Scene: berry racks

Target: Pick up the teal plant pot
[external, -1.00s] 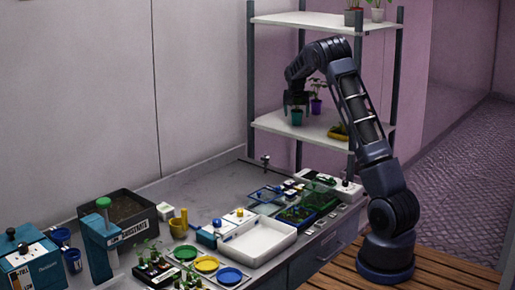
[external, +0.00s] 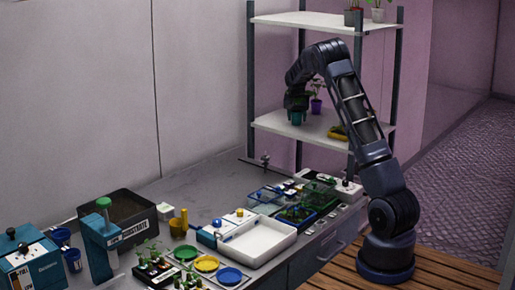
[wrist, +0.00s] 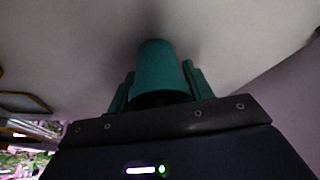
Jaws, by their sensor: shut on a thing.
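The teal plant pot (external: 297,118) is at the left part of the middle shelf in the external view. My gripper (external: 297,112) comes down on it from above and is shut around it, hiding part of the pot. In the wrist view the teal pot (wrist: 160,70) sits between the two fingers of my gripper (wrist: 158,85), one on each side. I cannot tell whether the pot's base touches the shelf.
A purple pot with a plant (external: 316,106) stands close to the right. A yellow tray of plants (external: 338,132) lies farther right on the middle shelf (external: 275,122). The upper shelf (external: 300,22) is overhead, with more pots. The bench (external: 205,190) is below, crowded with trays.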

